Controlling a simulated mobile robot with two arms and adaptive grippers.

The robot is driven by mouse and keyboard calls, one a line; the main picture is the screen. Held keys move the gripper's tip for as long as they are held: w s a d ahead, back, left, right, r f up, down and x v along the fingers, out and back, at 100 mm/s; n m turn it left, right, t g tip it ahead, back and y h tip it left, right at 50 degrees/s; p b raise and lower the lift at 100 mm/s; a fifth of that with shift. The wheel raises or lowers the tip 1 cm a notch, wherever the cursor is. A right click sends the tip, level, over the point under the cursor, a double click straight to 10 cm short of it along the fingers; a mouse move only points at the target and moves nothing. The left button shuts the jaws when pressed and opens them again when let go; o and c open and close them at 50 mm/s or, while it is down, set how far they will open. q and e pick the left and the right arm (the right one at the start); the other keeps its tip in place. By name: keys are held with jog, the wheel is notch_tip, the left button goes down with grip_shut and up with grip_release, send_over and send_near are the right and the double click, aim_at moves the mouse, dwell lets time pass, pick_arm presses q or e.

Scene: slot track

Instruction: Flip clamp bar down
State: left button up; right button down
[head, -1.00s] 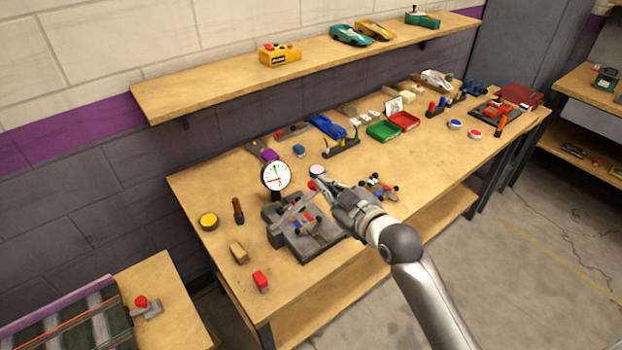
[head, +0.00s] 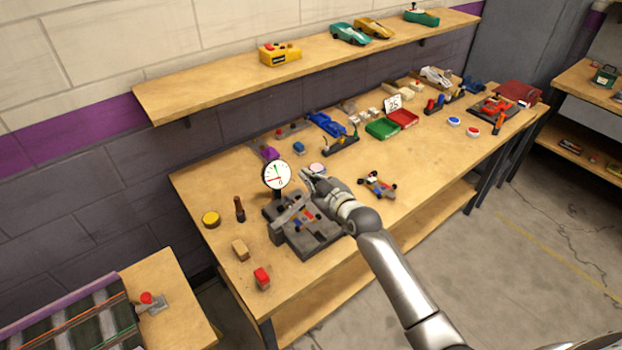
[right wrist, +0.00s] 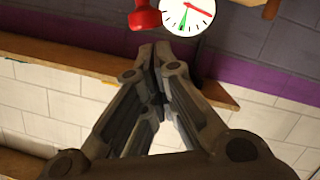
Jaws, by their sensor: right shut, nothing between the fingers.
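The grey clamp fixture (head: 318,244) stands near the front left part of the workbench. A light grey bar (head: 291,211), which looks like the clamp bar, slants up over its back left side. A small car part with blue and red pieces (head: 306,219) sits on the fixture. A round white dial gauge (head: 277,175) stands behind the bar and also shows at the top of the right wrist view (right wrist: 187,15). My right gripper (head: 306,176) is shut and empty, just above and right of the bar's raised end. Its closed fingertips (right wrist: 154,50) show in the right wrist view. My left gripper is not in view.
A wheeled car chassis (head: 377,185) lies right of my right gripper. A dark-handled tool (head: 239,209), a yellow disc (head: 211,219), a wooden block (head: 240,250) and a red-topped block (head: 262,278) stand left of the fixture. A shelf (head: 220,95) runs along the wall.

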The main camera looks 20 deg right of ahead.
jog(key=shift+d+f, duration=0.15)
jog(key=shift+f, duration=0.2)
jog(key=w+d+f+m+g+y+b, duration=0.1)
jog(key=d+f+m+b, duration=0.2)
jog(key=f+b, duration=0.2)
jog(key=b, duration=0.3)
jog(key=shift+w+d+f+m, duration=0.15)
jog(key=shift+w+d+m, duration=0.05)
jog(key=shift+d+m, duration=0.1)
dwell(0.3)
